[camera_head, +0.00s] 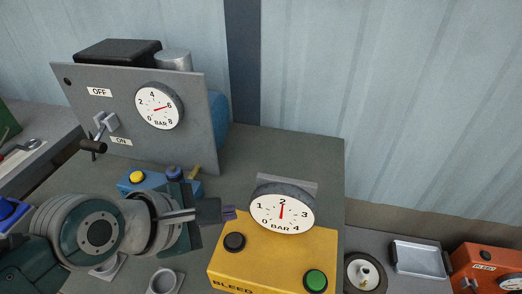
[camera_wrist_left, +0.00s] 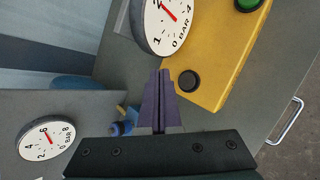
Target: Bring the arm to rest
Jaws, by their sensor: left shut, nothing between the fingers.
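My left gripper (camera_head: 229,213) is shut and empty. It reaches in from the left, with its purple fingertips beside the left edge of the yellow box (camera_head: 235,267), near its black button (camera_head: 235,242). In the left wrist view the closed fingers (camera_wrist_left: 160,80) point toward the yellow box (camera_wrist_left: 226,70) and its gauge (camera_wrist_left: 168,22). I cannot tell whether the tips touch the box. My right gripper is not in view.
The yellow box's gauge (camera_head: 282,208) points near 2 bar. Behind my arm stands a grey panel (camera_head: 190,105) with a lever (camera_head: 100,130) and a gauge (camera_head: 159,106) near 6. A blue box (camera_head: 131,184) with a yellow button is close. A tray (camera_head: 418,258) lies right.

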